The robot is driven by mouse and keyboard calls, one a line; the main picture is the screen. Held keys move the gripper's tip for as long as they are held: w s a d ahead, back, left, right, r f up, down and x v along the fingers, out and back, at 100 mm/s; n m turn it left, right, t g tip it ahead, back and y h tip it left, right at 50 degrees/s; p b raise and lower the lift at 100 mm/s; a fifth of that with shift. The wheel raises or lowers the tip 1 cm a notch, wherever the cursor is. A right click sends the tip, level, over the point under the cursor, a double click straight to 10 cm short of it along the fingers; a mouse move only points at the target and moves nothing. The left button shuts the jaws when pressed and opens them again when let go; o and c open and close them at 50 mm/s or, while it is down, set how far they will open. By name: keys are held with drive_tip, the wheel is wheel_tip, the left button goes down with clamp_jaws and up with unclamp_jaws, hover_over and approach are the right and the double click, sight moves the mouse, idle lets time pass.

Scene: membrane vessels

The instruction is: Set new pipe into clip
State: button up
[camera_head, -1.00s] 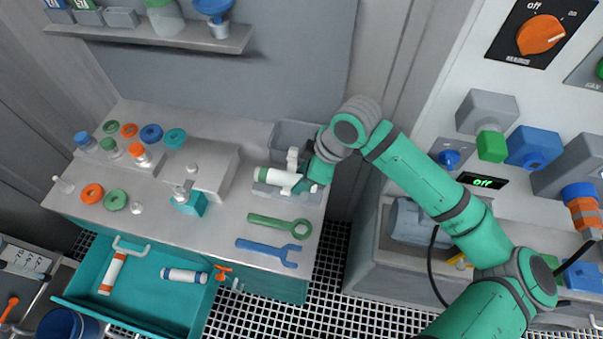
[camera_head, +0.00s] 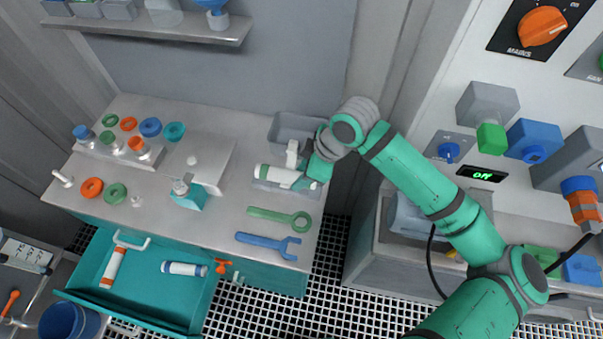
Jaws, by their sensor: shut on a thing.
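A white pipe with a green band (camera_head: 276,174) lies roughly level at the back right of the bench. My gripper (camera_head: 299,178) is shut on it near its right part, and the jaws hide that end. The pipe is over or in a shallow grey tray (camera_head: 312,193); I cannot tell whether it touches the tray. I cannot make out a clip for certain. Two other white pipes lie in the open teal drawer: one with orange ends (camera_head: 113,267) and one with blue ends (camera_head: 184,269).
A green wrench (camera_head: 279,218) and a blue wrench (camera_head: 268,242) lie in front of the tray. A grey bin (camera_head: 290,128) stands behind it. A teal-based dispenser (camera_head: 187,194), coloured rings (camera_head: 92,187) and small bottles occupy the bench's left. The control panel is at right.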

drive_tip(key=shift+f, duration=0.15)
drive_tip(key=o, duration=1.2)
drive_tip(key=v, duration=1.1)
drive_tip(key=shift+s+f, duration=0.1)
